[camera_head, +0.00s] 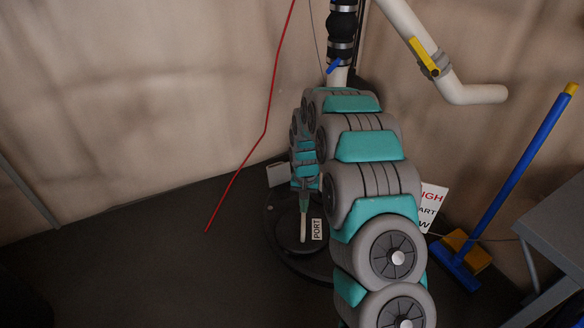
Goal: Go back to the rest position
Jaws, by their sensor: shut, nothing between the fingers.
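My grey and teal arm rises from the bottom right, bends over near the pipes and comes down again at the middle of the head view. At its far end my gripper (303,232) points down as a thin, pale tip, small in the picture. Its fingers are together and I see nothing held. Behind the tip is a dark round base (283,232) on the floor. A small white label reading PORT (317,229) is just right of the tip. I cannot tell whether the tip touches anything.
A pale pipe with a yellow valve handle (424,57) juts out at the upper right. A blue broom (515,185) leans at the right, beside a grey table (556,235). A white sign (431,203) is partly hidden by my arm. A red line (265,130) crosses the wall. Floor at left is clear.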

